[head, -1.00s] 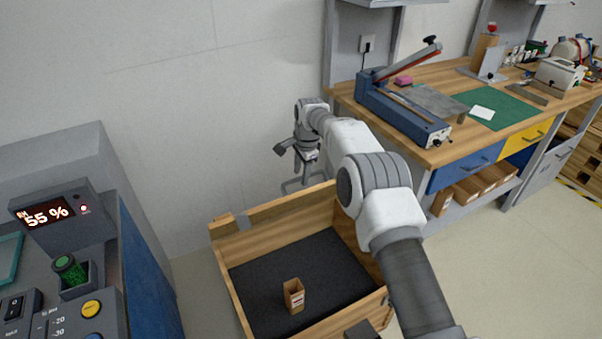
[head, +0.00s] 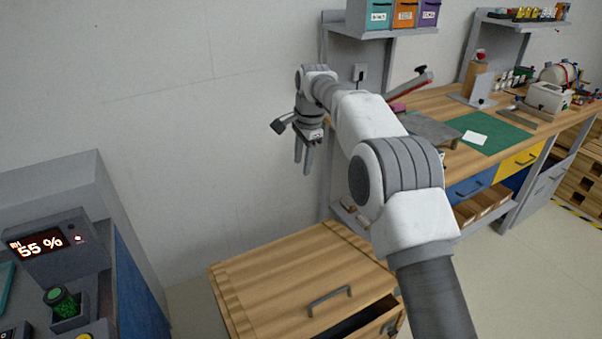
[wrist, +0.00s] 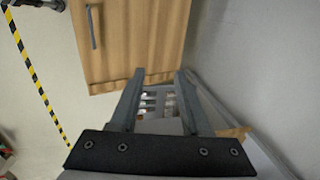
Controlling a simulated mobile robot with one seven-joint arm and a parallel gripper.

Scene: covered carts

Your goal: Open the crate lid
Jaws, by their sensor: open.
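The wooden crate (head: 392,321) stands low in front of me. Its lid (head: 290,270), a wooden panel with a grey bar handle (head: 330,300), lies over most of the opening. A dark gap shows under its front right edge, so it is not fully shut. The lid also shows at the top of the wrist view (wrist: 140,40), with its handle (wrist: 93,28) at upper left. My gripper (head: 302,167) hangs in the air beyond the crate, near the wall, apart from lid and handle. Its fingers (wrist: 160,75) are open, with nothing held. The crate's inside is mostly hidden.
A workbench (head: 440,100) with drawers stands at right behind my arm. A grey console (head: 50,245) with a 55 % display stands at left. The wall (head: 180,120) is close behind my gripper. Floor is free at lower right.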

